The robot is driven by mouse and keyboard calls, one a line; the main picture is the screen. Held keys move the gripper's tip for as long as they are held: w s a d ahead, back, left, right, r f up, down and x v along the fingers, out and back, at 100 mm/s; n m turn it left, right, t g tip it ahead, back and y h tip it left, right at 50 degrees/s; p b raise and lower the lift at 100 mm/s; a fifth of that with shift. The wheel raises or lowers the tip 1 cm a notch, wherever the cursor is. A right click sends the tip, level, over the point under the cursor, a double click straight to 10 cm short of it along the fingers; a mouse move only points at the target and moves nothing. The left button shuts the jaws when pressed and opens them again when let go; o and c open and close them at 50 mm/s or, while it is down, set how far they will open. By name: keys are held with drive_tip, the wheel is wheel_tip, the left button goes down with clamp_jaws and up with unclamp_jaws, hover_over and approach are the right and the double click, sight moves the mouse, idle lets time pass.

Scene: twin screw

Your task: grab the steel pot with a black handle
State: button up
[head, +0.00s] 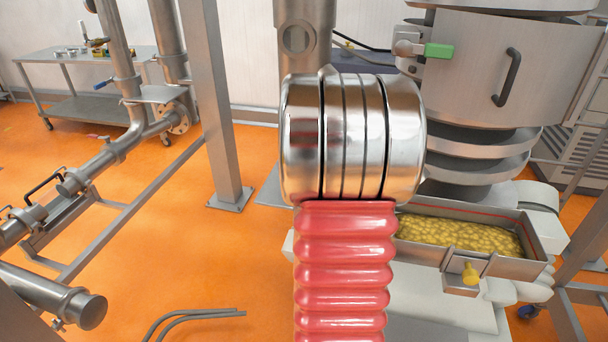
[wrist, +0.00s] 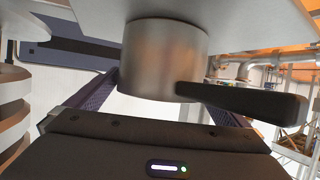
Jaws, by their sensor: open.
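The steel pot (wrist: 165,50) is a plain cylinder at upper centre in the wrist view, its flat end against a pale surface (wrist: 235,22). Its black handle (wrist: 245,103) sticks out to the right. My gripper (wrist: 150,95) is open. Its dark body fills the bottom, with one textured finger left of the pot and the other to the right, partly hidden by pot and handle. The pot lies ahead, between the finger lines; I cannot tell whether they touch it. Neither pot nor gripper can be made out in the head view.
The wrist view looks upside down, with orange floor at the top. In the head view, a red ribbed tube (head: 344,270) with a steel collar (head: 352,138) blocks the middle. A tray of yellow pieces (head: 457,236) is at right, steel pipes left. Open floor lies centre-left.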

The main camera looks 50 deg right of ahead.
drive_tip(key=c, duration=1.1)
drive_tip(key=shift+r, duration=0.1)
